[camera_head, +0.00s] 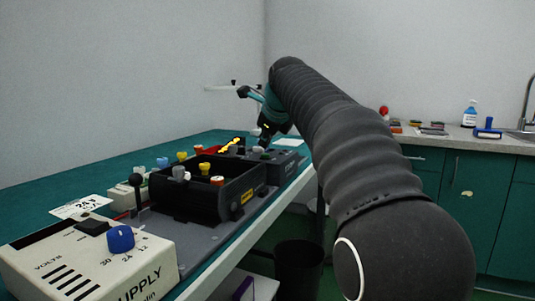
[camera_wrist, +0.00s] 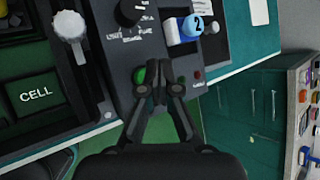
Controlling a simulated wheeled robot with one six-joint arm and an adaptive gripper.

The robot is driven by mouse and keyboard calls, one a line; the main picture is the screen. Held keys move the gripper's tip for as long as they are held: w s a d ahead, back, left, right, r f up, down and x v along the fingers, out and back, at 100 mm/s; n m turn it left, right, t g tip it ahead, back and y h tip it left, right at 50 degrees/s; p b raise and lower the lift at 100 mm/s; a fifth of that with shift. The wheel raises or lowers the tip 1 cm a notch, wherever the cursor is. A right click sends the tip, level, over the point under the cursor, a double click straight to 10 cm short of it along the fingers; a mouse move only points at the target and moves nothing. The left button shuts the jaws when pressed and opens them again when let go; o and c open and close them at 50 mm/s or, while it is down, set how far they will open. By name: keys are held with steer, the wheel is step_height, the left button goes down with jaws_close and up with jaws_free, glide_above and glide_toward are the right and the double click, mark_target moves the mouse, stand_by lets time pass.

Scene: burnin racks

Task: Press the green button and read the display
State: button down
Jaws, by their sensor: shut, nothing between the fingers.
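The green button (camera_wrist: 139,76) sits on a dark grey control panel (camera_wrist: 118,56) in the wrist view, and is partly hidden behind my gripper's left finger. My gripper (camera_wrist: 155,88) is shut and empty, with its fingertips over the panel just right of the button; I cannot tell whether they touch it. In the head view my gripper (camera_head: 265,138) points down at the grey unit (camera_head: 284,160) at the far end of the bench. I cannot make out a lit display in either view.
A CELL-labelled block (camera_wrist: 37,97) lies left. In the head view, a supply box (camera_head: 90,262) stands in front.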

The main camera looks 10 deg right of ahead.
mark_target(266, 155)
step_height(266, 155, up, 3)
steer(key=shift+f+p, duration=0.1)
steer(key=shift+p, duration=1.05)
steer(key=shift+r, duration=1)
steer(key=s+f+n+g, duration=0.1)
steer(key=s+f+n, duration=0.7)
steer(key=s, duration=0.5)
steer(key=s+f+n+g, duration=0.1)
steer(key=s+f+n, duration=0.8)
steer(key=s+f, duration=0.3)
steer(key=s+f+n+g+h, duration=0.1)
steer(key=s+f+n, duration=0.7)
steer(key=s+f, duration=0.3)
steer(key=s, duration=0.4)
steer(key=shift+d+n+g, duration=0.3)
steer(key=shift+n, duration=0.1)
steer(key=shift+w+f, duration=0.1)
